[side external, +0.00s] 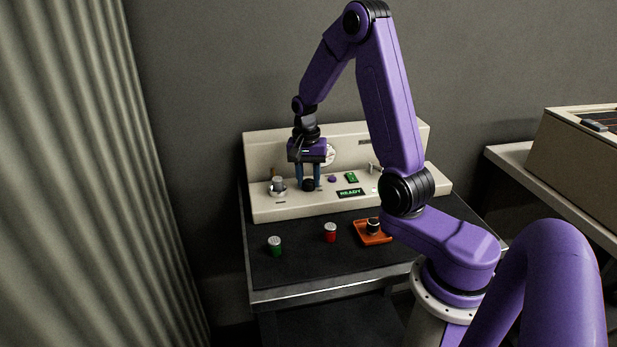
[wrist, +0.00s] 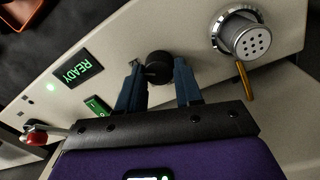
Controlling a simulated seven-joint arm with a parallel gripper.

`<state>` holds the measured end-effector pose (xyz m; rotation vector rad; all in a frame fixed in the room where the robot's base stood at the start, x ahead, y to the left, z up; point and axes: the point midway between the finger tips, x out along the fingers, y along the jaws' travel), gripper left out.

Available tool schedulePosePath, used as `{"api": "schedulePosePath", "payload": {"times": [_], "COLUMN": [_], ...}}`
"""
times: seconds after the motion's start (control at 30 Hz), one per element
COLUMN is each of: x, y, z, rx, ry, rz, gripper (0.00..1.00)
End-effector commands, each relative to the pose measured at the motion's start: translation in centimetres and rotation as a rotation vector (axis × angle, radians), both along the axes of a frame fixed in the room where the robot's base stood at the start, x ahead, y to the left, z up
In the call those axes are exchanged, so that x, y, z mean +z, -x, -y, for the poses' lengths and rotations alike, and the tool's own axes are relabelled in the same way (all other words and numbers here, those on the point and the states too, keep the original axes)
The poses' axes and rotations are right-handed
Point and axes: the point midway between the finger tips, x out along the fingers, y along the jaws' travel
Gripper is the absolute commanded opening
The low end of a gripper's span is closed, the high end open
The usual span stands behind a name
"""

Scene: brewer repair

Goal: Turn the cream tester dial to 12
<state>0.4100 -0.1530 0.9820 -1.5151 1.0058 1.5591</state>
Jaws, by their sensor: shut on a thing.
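The cream tester (side external: 268,210) stands at the back of the dark table, with a low sloping front and an upright back panel. Its black dial knob (wrist: 158,66) is between my fingertips in the wrist view. In the side view the dial (side external: 309,185) is a small dark shape below my gripper (side external: 310,178). My gripper points down and is shut on the dial, one blue finger on each side. The dial's pointer and any number marks cannot be read. A round white gauge (side external: 331,155) on the back panel is partly hidden by my gripper.
A metal socket with a perforated grey cap (wrist: 250,40) and a lit READY display (wrist: 78,68) flank the dial. A green can (side external: 275,246), a red can (side external: 330,232) and an orange tray (side external: 366,238) are in front. The table's front left is clear.

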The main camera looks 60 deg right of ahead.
Motion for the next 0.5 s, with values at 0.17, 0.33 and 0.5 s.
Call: {"api": "schedulePosePath", "payload": {"times": [0.17,0.33,0.5], "x": [0.07,0.03,0.42], "y": [-0.03,-0.02,-0.07], "z": [0.04,0.02,0.02], "rx": [-0.002,-0.001,0.000], "ry": [0.001,0.001,0.001], "rz": [0.001,0.001,0.003], "gripper": [0.60,0.60,0.60]}}
